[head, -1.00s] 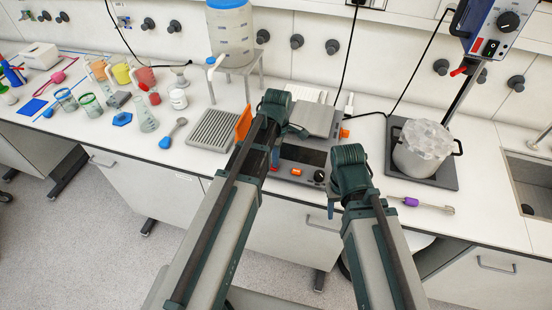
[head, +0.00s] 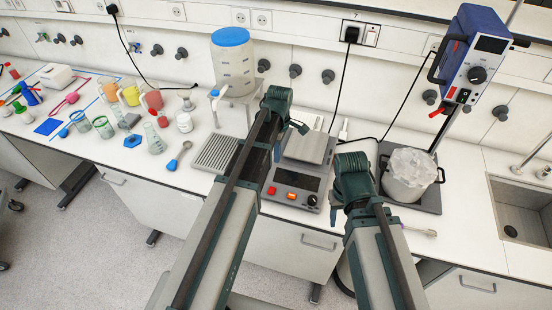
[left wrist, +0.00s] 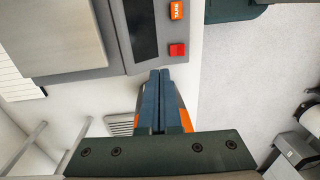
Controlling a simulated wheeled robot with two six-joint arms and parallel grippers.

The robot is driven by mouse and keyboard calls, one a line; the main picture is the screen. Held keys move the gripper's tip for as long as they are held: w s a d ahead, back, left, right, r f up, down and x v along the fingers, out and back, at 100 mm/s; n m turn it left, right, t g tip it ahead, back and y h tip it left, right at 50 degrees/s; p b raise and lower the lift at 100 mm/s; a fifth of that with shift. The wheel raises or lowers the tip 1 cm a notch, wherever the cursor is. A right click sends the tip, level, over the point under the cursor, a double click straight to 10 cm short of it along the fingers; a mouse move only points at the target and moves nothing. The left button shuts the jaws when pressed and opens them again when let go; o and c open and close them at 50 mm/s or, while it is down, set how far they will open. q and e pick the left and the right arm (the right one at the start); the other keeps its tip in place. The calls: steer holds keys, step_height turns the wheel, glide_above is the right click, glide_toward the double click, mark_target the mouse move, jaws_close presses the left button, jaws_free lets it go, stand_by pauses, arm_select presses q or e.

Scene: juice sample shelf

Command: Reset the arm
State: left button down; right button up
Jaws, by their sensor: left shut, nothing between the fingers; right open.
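My left gripper shows in the left wrist view (left wrist: 160,76) with its two dark blue fingers pressed together and nothing between them. No held object shows there.
A jug with a blue lid (head: 232,72) stands behind a grey rack (head: 214,153). Beakers and glassware, including a flask (head: 154,140), stand to the left. A pot (head: 408,178) sits right, under a blue device (head: 478,55); a sink (head: 520,212) is beyond.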

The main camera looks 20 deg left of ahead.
arm_select(q)
steer(key=shift+w+r+p, duration=0.25)
steer(key=shift+r, duration=0.25)
steer(key=shift+w+r+p, duration=0.2)
steer(key=shift+r+p, duration=0.05)
steer(key=shift+r, duration=0.25)
arm_select(e)
step_height(320, 180, up, 2)
arm_select(q)
steer(key=shift+s+f, duration=0.1)
